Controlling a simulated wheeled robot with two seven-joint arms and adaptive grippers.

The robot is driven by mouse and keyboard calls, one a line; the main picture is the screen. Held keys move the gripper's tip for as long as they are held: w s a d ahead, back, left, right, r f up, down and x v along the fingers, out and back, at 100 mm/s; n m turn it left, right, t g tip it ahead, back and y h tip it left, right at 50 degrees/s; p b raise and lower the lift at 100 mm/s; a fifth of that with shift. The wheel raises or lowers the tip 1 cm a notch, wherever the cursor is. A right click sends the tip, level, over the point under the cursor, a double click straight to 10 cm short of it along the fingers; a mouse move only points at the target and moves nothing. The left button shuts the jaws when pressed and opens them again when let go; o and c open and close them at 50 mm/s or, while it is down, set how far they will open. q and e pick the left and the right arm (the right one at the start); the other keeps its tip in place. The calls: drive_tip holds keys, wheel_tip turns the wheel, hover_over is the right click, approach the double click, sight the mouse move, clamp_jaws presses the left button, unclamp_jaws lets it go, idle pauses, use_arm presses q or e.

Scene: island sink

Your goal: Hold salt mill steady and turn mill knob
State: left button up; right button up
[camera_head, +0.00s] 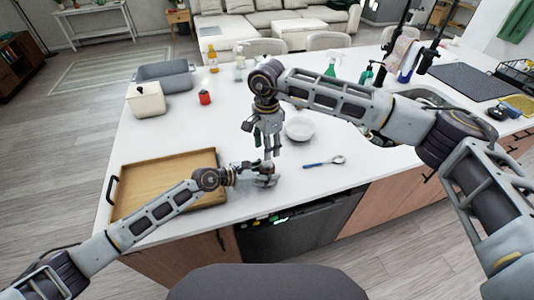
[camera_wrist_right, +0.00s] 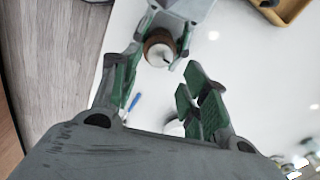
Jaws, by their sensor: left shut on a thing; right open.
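The salt mill (camera_wrist_right: 158,38) shows in the right wrist view from above, with a brown rim and a pale round top that bears the knob (camera_wrist_right: 158,54). In the head view the grippers mostly hide it. My left gripper (camera_head: 266,175) is shut on the mill's body, reaching in from the left near the counter's front edge. My right gripper (camera_head: 269,150) points down right above the mill. Its fingers are open; in its wrist view (camera_wrist_right: 165,64) they stand apart to either side of the mill top. I cannot tell if they touch it.
A wooden tray (camera_head: 150,166) lies to the left. A white bowl (camera_head: 299,129) stands behind, and a blue-handled spoon (camera_head: 322,162) lies to the right.

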drive_tip(key=shift+r, duration=2.7)
use_arm(q)
drive_tip(key=o, duration=1.2)
drive_tip(key=shift+a, duration=0.1)
drive_tip(key=shift+v, duration=5.9)
drive_tip(key=shift+s+f, duration=0.1)
